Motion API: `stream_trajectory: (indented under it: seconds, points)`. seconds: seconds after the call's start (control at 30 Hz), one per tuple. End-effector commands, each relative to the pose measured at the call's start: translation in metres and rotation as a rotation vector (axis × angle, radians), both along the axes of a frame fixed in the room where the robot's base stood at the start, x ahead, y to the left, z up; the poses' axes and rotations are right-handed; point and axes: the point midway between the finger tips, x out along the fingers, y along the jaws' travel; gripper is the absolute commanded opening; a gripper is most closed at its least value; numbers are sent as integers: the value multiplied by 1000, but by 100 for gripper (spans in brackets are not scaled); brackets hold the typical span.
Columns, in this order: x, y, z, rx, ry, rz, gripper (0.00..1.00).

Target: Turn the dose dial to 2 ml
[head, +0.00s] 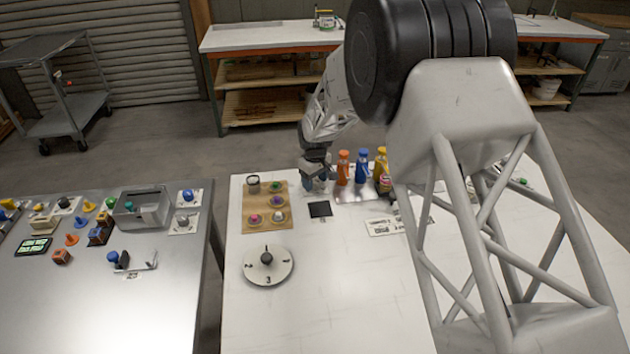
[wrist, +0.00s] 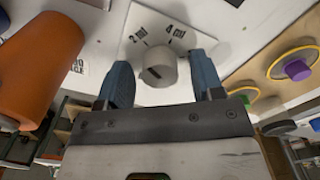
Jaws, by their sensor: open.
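The dose dial (wrist: 161,68) is a pale grey round knob on a white plate (wrist: 140,20) in the wrist view. The plate carries printed "2 ml" and "4 ml" labels with short tick marks beyond the knob. A dark mark shows on the knob's face, on the side nearer my gripper; I cannot tell which label it selects. My gripper (wrist: 161,60) is open, with one blue finger on either side of the knob. Gaps show between fingers and knob. In the head view my gripper (head: 317,180) is at the table's far side, and the dial cannot be made out there.
An orange bottle (wrist: 40,65) is close on the left in the wrist view; blue (head: 362,166) and yellow (head: 381,160) bottles stand beside it in the head view. A wooden board (head: 250,222) holds several coloured pieces.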

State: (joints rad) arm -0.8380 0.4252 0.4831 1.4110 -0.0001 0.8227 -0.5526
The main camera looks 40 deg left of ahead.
Motion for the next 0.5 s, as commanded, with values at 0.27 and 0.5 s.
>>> stream_trajectory:
  seconds: [0.27, 0.5]
  points:
    - [0, 0, 24, 2, -1, 0, 61]
    - [0, 0, 56, 2, -1, 0, 61]
